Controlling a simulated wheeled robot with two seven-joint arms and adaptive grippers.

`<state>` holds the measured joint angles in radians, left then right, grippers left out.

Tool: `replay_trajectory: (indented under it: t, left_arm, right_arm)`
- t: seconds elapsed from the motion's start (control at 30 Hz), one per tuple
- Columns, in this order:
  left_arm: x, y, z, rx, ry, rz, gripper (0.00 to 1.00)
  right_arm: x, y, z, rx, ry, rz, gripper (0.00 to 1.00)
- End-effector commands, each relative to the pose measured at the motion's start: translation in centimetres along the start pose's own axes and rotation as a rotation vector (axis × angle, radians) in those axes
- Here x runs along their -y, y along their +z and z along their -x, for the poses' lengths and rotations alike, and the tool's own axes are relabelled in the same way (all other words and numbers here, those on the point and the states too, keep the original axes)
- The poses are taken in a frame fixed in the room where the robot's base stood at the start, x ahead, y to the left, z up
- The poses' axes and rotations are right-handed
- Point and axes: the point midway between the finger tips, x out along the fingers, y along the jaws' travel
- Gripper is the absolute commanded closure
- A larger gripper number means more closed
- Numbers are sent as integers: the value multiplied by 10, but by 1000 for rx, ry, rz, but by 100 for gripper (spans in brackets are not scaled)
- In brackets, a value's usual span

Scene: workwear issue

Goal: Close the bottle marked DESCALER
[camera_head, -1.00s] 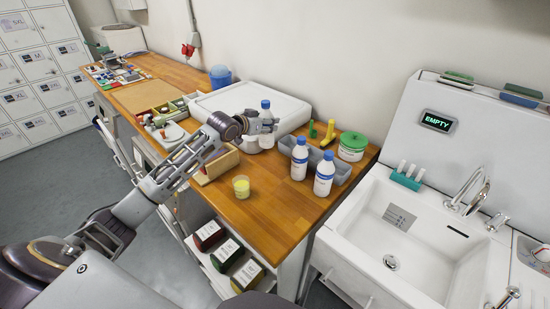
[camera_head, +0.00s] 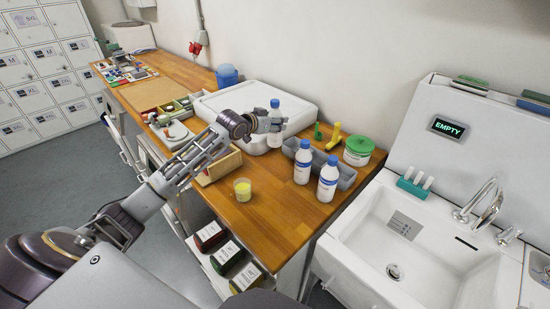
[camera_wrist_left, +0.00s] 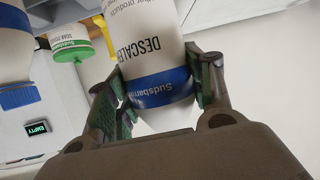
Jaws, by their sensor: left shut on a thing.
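The bottle marked DESCALER (camera_wrist_left: 150,45) is white with a blue band and shows upside down in the wrist view. In the head view this bottle (camera_head: 275,119) stands upright with a blue top, in front of the white box. Whether the top is tight cannot be told, and my gripper hides it in the wrist view. My left gripper (camera_head: 274,125) is shut around the bottle's upper body; its green pads (camera_wrist_left: 163,88) press on both sides. My right gripper is not in view.
Two blue-capped bottles (camera_head: 302,162) (camera_head: 328,179) stand by a grey tray (camera_head: 346,178). A green-lidded tub (camera_head: 357,152) is behind. A cup of yellow liquid (camera_head: 242,190) stands near the front edge. The sink (camera_head: 405,235) is right. The counter front (camera_head: 275,215) is clear.

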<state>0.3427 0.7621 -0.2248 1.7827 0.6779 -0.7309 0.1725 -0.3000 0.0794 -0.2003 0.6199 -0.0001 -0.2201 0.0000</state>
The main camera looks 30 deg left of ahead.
Motion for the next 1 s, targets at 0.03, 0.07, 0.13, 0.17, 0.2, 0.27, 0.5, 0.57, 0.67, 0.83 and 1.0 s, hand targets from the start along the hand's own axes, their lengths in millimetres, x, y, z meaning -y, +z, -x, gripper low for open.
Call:
replay_trajectory:
  t: [0.03, 0.07, 0.13, 0.17, 0.2, 0.27, 0.5, 0.57, 0.67, 0.83, 1.0]
  left_arm:
    - [0, 3, -1, 1, 0, 1, 100]
    - [0, 5, -2, 2, 0, 1, 100]
    - [0, 11, -5, 2, 0, 1, 100]
    - [0, 14, -6, 2, 0, 1, 100]
    - [0, 19, -8, 3, 0, 1, 100]
    - [0, 27, -11, 2, 1, 1, 100]
    - [0, 52, -21, 0, 0, 1, 100]
    - [0, 54, -22, 0, 0, 1, 100]
    - [0, 56, -23, -1, 0, 0, 100]
    - [0, 56, -23, -1, 0, 0, 100]
    - [0, 60, -25, 0, 0, 0, 100]
  right_arm:
    - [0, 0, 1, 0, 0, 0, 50]
    - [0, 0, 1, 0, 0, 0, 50]
    - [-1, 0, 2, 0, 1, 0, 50]
    - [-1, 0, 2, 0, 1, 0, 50]
    - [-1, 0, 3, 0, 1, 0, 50]
    - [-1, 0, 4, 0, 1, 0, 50]
    - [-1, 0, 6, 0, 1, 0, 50]
    - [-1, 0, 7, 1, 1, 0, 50]
    - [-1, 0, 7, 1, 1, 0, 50]
    - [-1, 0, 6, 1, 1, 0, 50]
    - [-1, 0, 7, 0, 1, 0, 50]
